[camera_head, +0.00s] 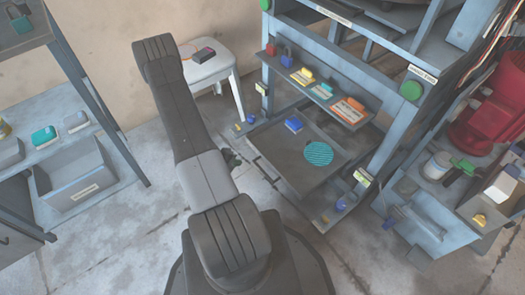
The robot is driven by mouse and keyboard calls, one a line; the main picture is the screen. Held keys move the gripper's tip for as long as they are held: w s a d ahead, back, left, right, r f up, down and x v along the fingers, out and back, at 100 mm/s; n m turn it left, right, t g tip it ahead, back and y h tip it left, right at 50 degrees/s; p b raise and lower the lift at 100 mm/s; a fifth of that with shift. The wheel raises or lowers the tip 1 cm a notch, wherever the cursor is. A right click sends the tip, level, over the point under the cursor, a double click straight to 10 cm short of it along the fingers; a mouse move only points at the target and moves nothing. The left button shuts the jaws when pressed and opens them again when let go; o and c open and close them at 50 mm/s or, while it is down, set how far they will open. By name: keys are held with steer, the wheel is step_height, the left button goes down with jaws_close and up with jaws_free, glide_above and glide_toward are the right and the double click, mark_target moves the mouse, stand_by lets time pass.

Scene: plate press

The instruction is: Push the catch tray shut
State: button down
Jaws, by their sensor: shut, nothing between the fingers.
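The catch tray (284,160) is a dark, shallow tray low in the blue-grey press frame, right of centre. It sticks out toward the front of the frame. A blue block (293,125) and a teal striped disc (318,153) lie in it. My arm rises left of the tray and hides part of the floor. My gripper (232,158) shows only as a small dark part beside the arm, just left of the tray's near left side. The arm covers most of it, and its fingers are hard to make out. I cannot tell whether it touches the tray.
A shelf (328,103) with padlocks and coloured items hangs above the tray. A white stool (212,66) stands behind my arm. A rack with a grey bin (77,187) is at left. The floor in front is mostly clear.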

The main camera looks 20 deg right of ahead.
steer(key=f, duration=0.1)
steer(key=b, duration=0.4)
glide_toward(266, 160)
steer(key=x, duration=0.3)
steer(key=a+x, duration=0.1)
steer(key=x, duration=0.1)
steer(key=shift+w+d+f, duration=0.1)
steer(key=shift+d+f, duration=0.1)
steer(key=shift+f, duration=0.4)
steer(key=shift+w+d+r, duration=0.1)
steer(key=shift+w+d, duration=0.1)
steer(key=shift+d, duration=0.3)
steer(key=w+d+b, duration=0.1)
steer(key=w+d, duration=0.2)
steer(key=d, duration=0.4)
steer(key=w+d+b, duration=0.1)
steer(key=w+d, duration=0.2)
steer(key=d, duration=0.5)
steer(key=w+d+b, duration=0.2)
steer(key=w+d, duration=0.1)
steer(key=d, duration=0.4)
steer(key=shift+w+d, duration=0.2)
steer(key=shift+d, duration=0.05)
steer(key=shift+w+d, duration=0.3)
steer(key=shift+d, duration=0.25)
steer(key=shift+r, duration=0.1)
